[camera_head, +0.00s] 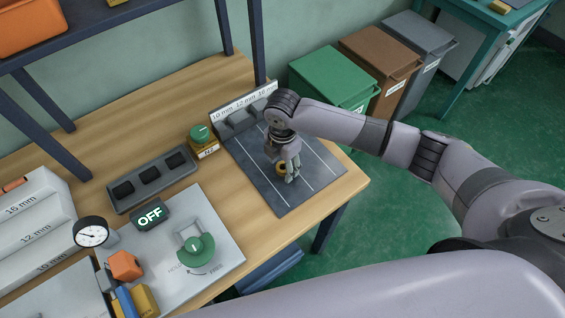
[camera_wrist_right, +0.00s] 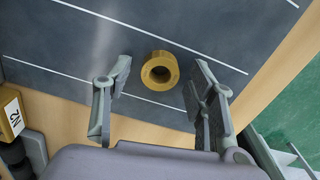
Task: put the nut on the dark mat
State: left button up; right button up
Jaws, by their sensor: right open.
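The dark mat (camera_head: 270,188) with white lines lies at the right end of the wooden bench. A brass-coloured nut (camera_wrist_right: 160,69) rests on the mat, between two white lines in the right wrist view. In the head view the nut (camera_head: 281,168) is partly hidden by my right gripper (camera_head: 291,176). In the right wrist view my right gripper (camera_wrist_right: 158,92) is open, with its two fingers apart on either side of the nut and not touching it. My left gripper is not in view.
A grey panel with a green knob (camera_head: 195,249) and an OFF display (camera_head: 149,216) lies left of the mat. A dark tray (camera_head: 150,179) with several slots and a yellow box with a green button (camera_head: 202,135) stand near it. Bins (camera_head: 331,78) stand behind the bench.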

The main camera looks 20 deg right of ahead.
notch_tip(320, 180, up, 12)
jog(key=b, duration=0.1)
jog(key=shift+r+b, duration=0.15)
jog(key=shift+b, duration=0.15)
dwell(0.4)
